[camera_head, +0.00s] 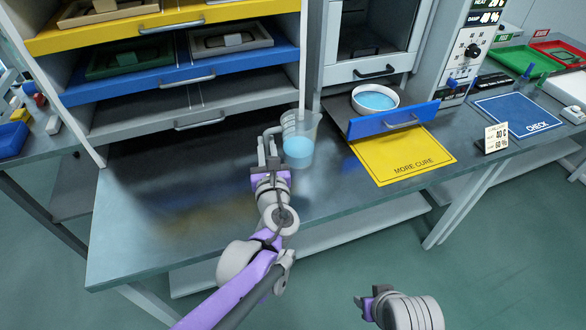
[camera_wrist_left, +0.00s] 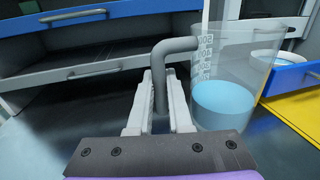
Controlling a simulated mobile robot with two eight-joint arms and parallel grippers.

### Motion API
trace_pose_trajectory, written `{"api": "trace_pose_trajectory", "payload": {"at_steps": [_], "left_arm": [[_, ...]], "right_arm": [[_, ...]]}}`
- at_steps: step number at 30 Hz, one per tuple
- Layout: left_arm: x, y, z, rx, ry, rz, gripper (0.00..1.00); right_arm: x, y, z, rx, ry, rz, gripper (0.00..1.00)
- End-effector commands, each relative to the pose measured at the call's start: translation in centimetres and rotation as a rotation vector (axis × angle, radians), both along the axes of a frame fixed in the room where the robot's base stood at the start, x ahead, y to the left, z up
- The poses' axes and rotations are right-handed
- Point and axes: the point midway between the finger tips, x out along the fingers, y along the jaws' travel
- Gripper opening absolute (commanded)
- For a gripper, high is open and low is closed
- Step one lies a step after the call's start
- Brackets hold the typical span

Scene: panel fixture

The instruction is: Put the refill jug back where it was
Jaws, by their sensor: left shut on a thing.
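The refill jug (camera_head: 299,143) is clear, with pale blue liquid in its lower part and a grey handle on its left side. It is over the worktop in front of the drawer cabinet; I cannot tell whether its base touches the surface. My left gripper (camera_head: 269,152) is shut on the jug's handle, which also shows between the fingers in the left wrist view (camera_wrist_left: 160,85). The jug's body (camera_wrist_left: 225,95) stands upright to the right of the fingers there. My right gripper (camera_head: 366,302) is low at the bottom of the head view, away from the bench; its jaws are unclear.
A white bowl of blue liquid (camera_head: 375,99) sits in the open blue-fronted drawer (camera_head: 395,120) to the right. Drawers with trays (camera_head: 180,75) stand behind left. The worktop's left front (camera_head: 150,230) is clear.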

Motion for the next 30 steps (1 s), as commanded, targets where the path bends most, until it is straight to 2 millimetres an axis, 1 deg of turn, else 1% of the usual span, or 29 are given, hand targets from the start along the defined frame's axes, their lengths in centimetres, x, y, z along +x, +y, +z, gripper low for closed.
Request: {"api": "trace_pose_trajectory", "payload": {"at_steps": [2, 6, 9, 17, 22, 24, 30], "left_arm": [[0.0, 0.0, -0.9, 0.000, 0.000, 0.000, 0.00], [0.0, 0.0, -3.6, 0.001, 0.001, 0.000, 0.00], [0.0, 0.0, -5.2, 0.001, 0.000, 0.000, 0.00], [0.0, 0.0, -7.2, 0.000, 0.000, 0.000, 0.00], [0.0, 0.0, -9.6, 0.000, 0.000, 0.000, 0.00], [0.0, 0.0, -10.1, -0.001, 0.000, 0.000, 0.00], [0.0, 0.0, -9.9, -0.001, 0.000, 0.000, 0.00]], "right_arm": [[0.0, 0.0, -0.3, 0.000, 0.001, 0.000, 0.45], [0.0, 0.0, -1.3, 0.000, 0.004, 0.000, 0.45], [0.0, 0.0, -1.8, 0.000, 0.006, 0.000, 0.45], [0.0, 0.0, -2.4, 0.000, 0.008, 0.000, 0.45], [0.0, 0.0, -3.3, 0.000, 0.011, 0.000, 0.45], [0.0, 0.0, -3.4, 0.000, 0.012, 0.000, 0.45], [0.0, 0.0, -3.3, 0.000, 0.011, 0.000, 0.45]]}}
